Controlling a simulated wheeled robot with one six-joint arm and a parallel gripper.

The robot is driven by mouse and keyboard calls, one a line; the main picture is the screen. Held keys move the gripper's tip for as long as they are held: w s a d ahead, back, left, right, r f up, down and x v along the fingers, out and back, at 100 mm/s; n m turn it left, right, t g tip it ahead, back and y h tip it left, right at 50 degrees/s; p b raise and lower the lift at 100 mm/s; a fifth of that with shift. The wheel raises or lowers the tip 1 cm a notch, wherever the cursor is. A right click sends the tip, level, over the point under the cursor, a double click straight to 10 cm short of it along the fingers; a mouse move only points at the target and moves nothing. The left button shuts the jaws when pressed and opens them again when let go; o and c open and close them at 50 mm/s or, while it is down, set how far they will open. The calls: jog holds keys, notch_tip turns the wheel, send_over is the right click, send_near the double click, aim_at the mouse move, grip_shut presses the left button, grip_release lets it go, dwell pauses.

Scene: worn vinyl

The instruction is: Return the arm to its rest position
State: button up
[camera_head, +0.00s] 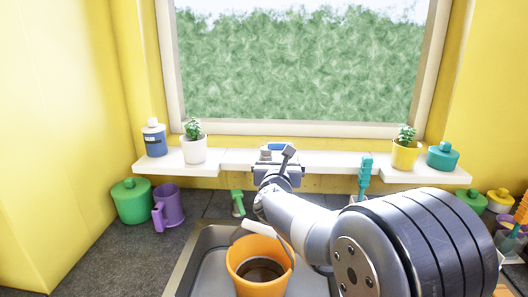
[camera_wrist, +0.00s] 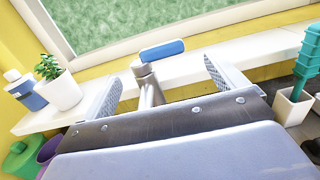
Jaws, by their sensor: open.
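My arm reaches forward over the sink from the right in the head view. My gripper (camera_head: 280,170) is at its far end, near the front of the white window sill. In the wrist view my gripper (camera_wrist: 165,85) is open, with its two fingers standing apart. A metal post (camera_wrist: 150,85) and a blue oblong piece (camera_wrist: 162,50) show in the space between and beyond the fingers. The blue piece also shows in the head view (camera_head: 275,147). I cannot tell whether a finger touches the post. No object is clamped in the gripper.
An orange bucket (camera_head: 258,278) stands in the sink (camera_head: 200,265) below my arm. The sill (camera_head: 235,158) holds a potted plant (camera_head: 194,149) and blue bottle (camera_head: 153,140) at left, and a yellow pot (camera_head: 406,156) and teal jar (camera_head: 442,157) at right. A purple mug (camera_head: 170,207) stands left.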

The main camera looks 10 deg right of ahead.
aim_at(280, 147)
jog(key=p+x, duration=0.4)
jog(key=x, duration=0.6)
jog(key=shift+w+d, duration=0.1)
jog(key=shift+w, duration=0.25)
jog(key=shift+s+f+b, duration=0.1)
jog(key=shift+s+b, duration=0.1)
jog(key=shift+b, duration=0.1)
jog(key=b+v, duration=0.4)
jog(key=v, duration=0.7)
jog(key=p+x, duration=0.4)
jog(key=x, duration=0.7)
jog(key=shift+w+p, duration=0.25)
jog(key=shift+p, duration=0.15)
jog(key=shift+r+y+p, duration=0.25)
jog(key=shift+y+p, duration=0.05)
jog(key=shift+w+d+f+n+y+p, duration=0.1)
jog(key=shift+n+y+p, duration=0.4)
jog(key=shift+n, duration=0.1)
